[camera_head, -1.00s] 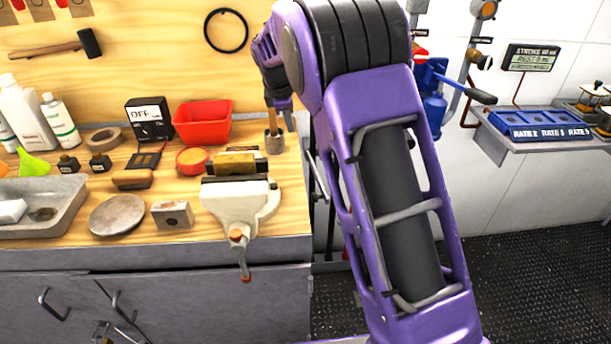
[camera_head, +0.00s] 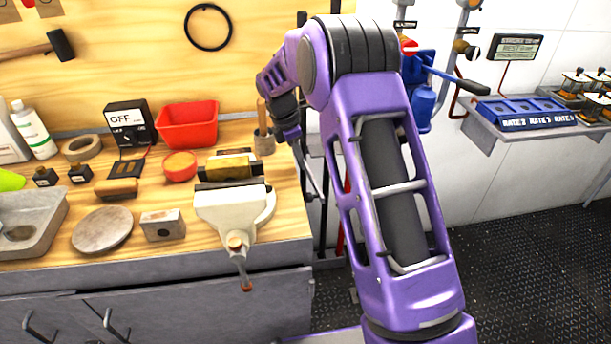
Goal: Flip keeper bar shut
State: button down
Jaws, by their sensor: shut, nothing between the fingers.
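My purple arm crosses the middle of the view, and its end reaches down by the bench's right edge. My gripper (camera_head: 291,131) is small and partly blurred there; it is shut and holds nothing. Much of the rack is hidden behind my arm.
The wooden bench (camera_head: 290,215) at left carries a cream vise (camera_head: 234,208), a red bin (camera_head: 188,124), a tool pot (camera_head: 264,143) and several small items. A blue lever device (camera_head: 425,95) and a shelf (camera_head: 490,133) are on the right wall. Dark floor is open at right.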

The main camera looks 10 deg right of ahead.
jog(key=b+x, duration=0.1)
jog(key=x, duration=0.8)
jog(key=shift+f, duration=0.25)
jog(key=shift+d, duration=0.15)
